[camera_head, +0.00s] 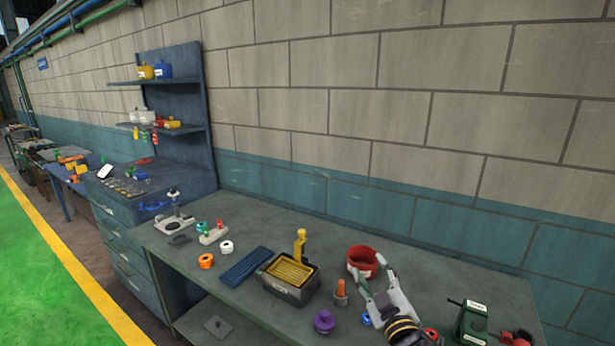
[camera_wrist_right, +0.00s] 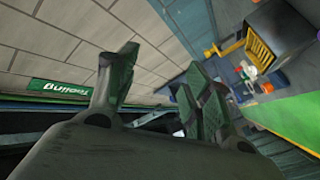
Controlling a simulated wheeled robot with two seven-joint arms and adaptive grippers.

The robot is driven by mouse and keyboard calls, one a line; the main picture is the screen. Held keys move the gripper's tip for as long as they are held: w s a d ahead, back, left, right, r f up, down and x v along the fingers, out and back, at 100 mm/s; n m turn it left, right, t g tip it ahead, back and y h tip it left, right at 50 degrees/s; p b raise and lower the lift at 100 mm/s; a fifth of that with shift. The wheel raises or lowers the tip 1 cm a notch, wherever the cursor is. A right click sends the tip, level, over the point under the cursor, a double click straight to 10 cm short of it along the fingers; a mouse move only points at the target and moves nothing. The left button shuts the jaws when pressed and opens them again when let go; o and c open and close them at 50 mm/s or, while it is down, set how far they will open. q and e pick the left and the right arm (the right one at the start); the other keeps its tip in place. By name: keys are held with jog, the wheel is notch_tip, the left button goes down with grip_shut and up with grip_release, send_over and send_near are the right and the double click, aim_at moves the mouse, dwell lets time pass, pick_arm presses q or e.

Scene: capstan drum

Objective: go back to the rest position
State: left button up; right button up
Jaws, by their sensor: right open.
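My right gripper (camera_head: 370,273) is open over the right part of the grey workbench (camera_head: 440,270). Its fingers point up and left in the head view, and their tips overlap the front of a red round cup (camera_head: 361,257). I cannot tell whether they touch it. In the right wrist view the two dark fingers of the right gripper (camera_wrist_right: 160,85) stand wide apart with nothing between them. My left gripper is not in view.
A grey box with yellow inside (camera_head: 290,276) and an orange-tipped piece (camera_head: 341,291) stand left of the gripper. A purple knob (camera_head: 324,321) is near the front. A green device (camera_head: 471,322) stands to the right. The bench's back right is clear.

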jog(key=s+d+f+m+g+h, duration=0.3)
jog(key=s+d+f+m+g, duration=0.1)
jog(key=f, duration=0.5)
jog(key=s+d+f+m+g, duration=0.1)
jog(key=s+f+g, duration=0.4)
jog(key=s+f, duration=0.45)
jog(key=s+d+f+m+g, duration=0.15)
jog(key=s+f+g, duration=0.45)
jog(key=s, duration=0.6)
notch_tip(320, 180, down, 33)
jog(key=s+g, duration=0.1)
jog(key=s, duration=0.1)
jog(key=s+d+f, duration=0.2)
jog(key=s+f, duration=0.8)
jog(key=s, duration=0.1)
jog(key=s+d+f+g, duration=0.1)
jog(key=s+f, duration=0.9)
jog(key=s, duration=0.1)
jog(key=shift+s+d, duration=0.3)
jog(key=shift+d, duration=0.1)
